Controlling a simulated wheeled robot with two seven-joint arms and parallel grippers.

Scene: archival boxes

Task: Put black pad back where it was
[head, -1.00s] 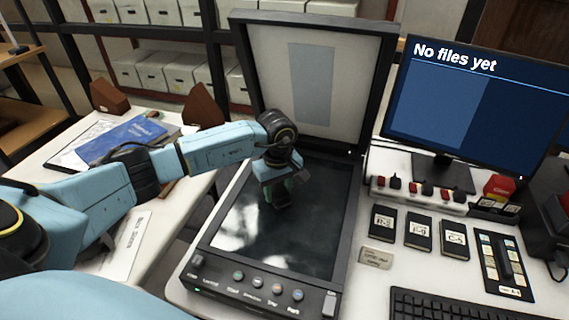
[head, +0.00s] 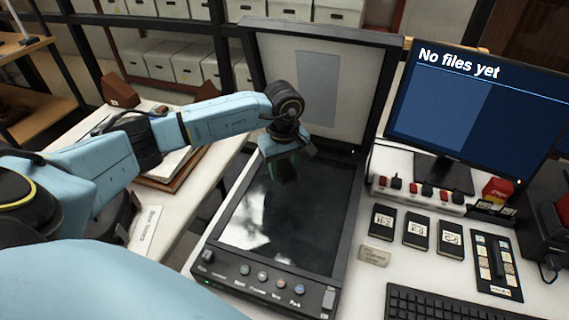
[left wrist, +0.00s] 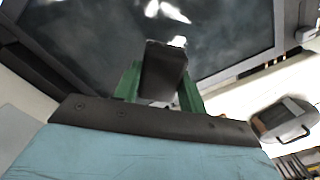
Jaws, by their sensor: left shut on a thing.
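My left gripper (head: 284,164) is over the dark glass of the flatbed scanner (head: 262,215), towards its hinged back edge. It is shut on a small black block, which appears to be the black pad (left wrist: 163,72). In the left wrist view the pad stands out between the green fingers, with the glass behind it. In the head view the pad is a small dark shape under the wrist, hard to tell from the glass. It seems raised above the glass. My right gripper is not in view.
The scanner's raised lid (head: 350,95) stands close behind my left gripper. Right of the scanner are labelled black cards (head: 416,231), a row of switches (head: 425,196), a monitor (head: 480,110) and a keyboard (head: 440,305). A side table (head: 190,205) is on the left.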

